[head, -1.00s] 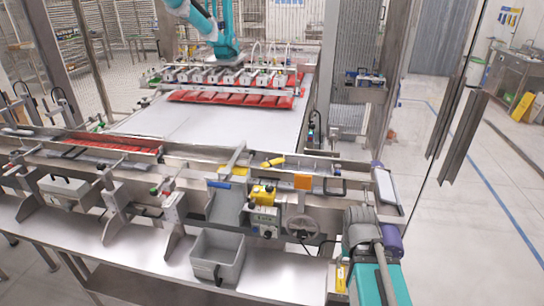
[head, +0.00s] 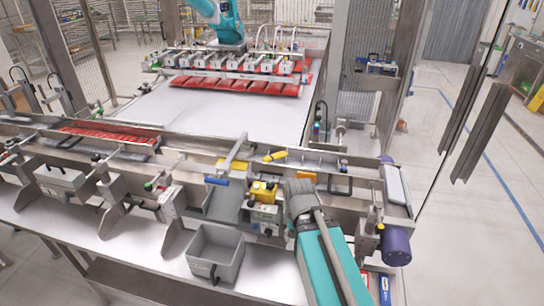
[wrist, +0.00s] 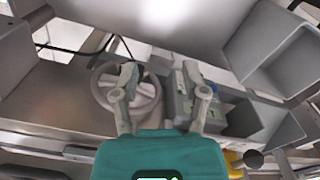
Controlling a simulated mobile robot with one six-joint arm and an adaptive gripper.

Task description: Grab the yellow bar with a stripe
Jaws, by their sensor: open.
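A small yellow bar (head: 275,156) lies at a slant on the rail of the conveyor in the head view, right of centre. Its stripe is too small to make out clearly. My gripper (wrist: 161,78) is open and empty in the wrist view, its two fingers apart over a grey handwheel (wrist: 128,90) and a grey control box (wrist: 188,98). In the head view my arm reaches in from the lower right, ending near the control box (head: 264,214), to the front and right of the bar. My fingers are not clear there.
A yellow block (head: 263,190) sits above the control box, and a flat yellow piece (head: 232,165) lies left of the bar. A grey bin (head: 215,253) stands on the front bench. Metal rails and clamps crowd the area. The white conveyor (head: 225,120) behind is mostly clear.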

